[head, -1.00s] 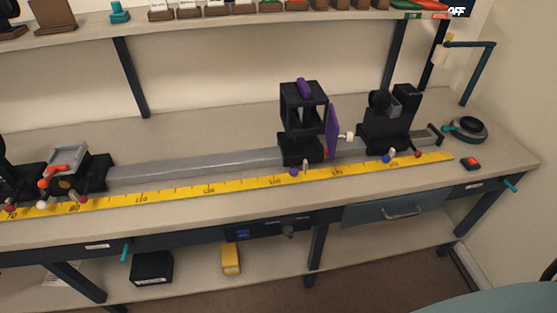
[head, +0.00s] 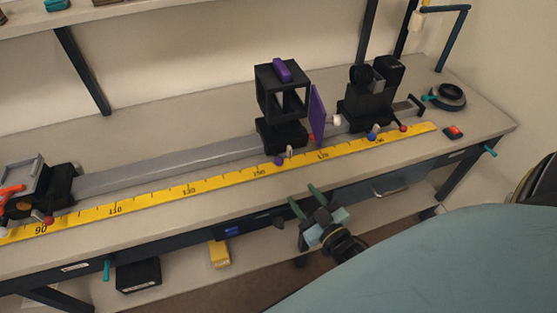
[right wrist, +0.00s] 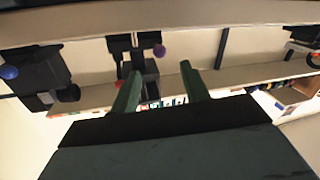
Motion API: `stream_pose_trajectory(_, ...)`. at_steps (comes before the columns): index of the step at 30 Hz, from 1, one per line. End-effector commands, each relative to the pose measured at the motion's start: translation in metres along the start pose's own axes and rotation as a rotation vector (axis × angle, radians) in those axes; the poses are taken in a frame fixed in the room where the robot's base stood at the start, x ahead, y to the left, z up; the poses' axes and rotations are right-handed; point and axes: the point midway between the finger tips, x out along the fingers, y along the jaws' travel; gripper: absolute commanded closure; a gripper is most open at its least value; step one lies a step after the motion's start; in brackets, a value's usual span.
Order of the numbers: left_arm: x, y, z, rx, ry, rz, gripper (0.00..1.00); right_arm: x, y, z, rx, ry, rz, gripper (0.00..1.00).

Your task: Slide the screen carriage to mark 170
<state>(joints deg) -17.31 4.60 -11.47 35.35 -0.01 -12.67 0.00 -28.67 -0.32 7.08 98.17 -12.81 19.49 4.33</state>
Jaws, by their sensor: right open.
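The carriage is a black open frame on a black base (head: 281,136) on the grey rail, with a purple block on top and a purple knob (head: 278,161) in front. A purple panel (head: 317,115) stands upright at its right side. The carriage's front lies between 150 and 170 on the yellow scale (head: 220,183); the 170 mark (head: 323,155) is to its right. My right gripper (head: 304,197) is open and empty, in front of the bench edge, below and apart from the carriage. The purple knob also shows in the right wrist view (right wrist: 158,50), beyond the green fingers (right wrist: 160,88).
Another black carriage (head: 368,108) with a blue knob stands further right on the rail (head: 165,168). A carriage with an orange lever (head: 12,192) is at far left. A round black dish (head: 446,96) and a red switch (head: 453,132) lie at the right end.

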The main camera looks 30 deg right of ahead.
Motion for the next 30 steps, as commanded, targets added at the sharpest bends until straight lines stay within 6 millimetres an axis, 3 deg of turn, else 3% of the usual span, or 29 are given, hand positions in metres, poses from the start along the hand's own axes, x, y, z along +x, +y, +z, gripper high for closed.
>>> stream_pose_trajectory(5, 0.001, -0.002, -0.015, 0.000, 0.026, -0.003, 0.56, 0.013, 0.004, -0.012, -0.006, 0.032, 0.007, 0.54)
stream_pose_trajectory(21, 0.010, 0.000, -0.001, 0.000, 0.004, -0.001, 0.56, 0.116, 0.004, -0.013, -0.005, 0.028, 0.005, 0.54)
stream_pose_trajectory(30, 0.012, -0.001, -0.001, 0.001, 0.004, -0.002, 0.56, 0.134, 0.004, -0.013, -0.005, 0.026, 0.005, 0.54)
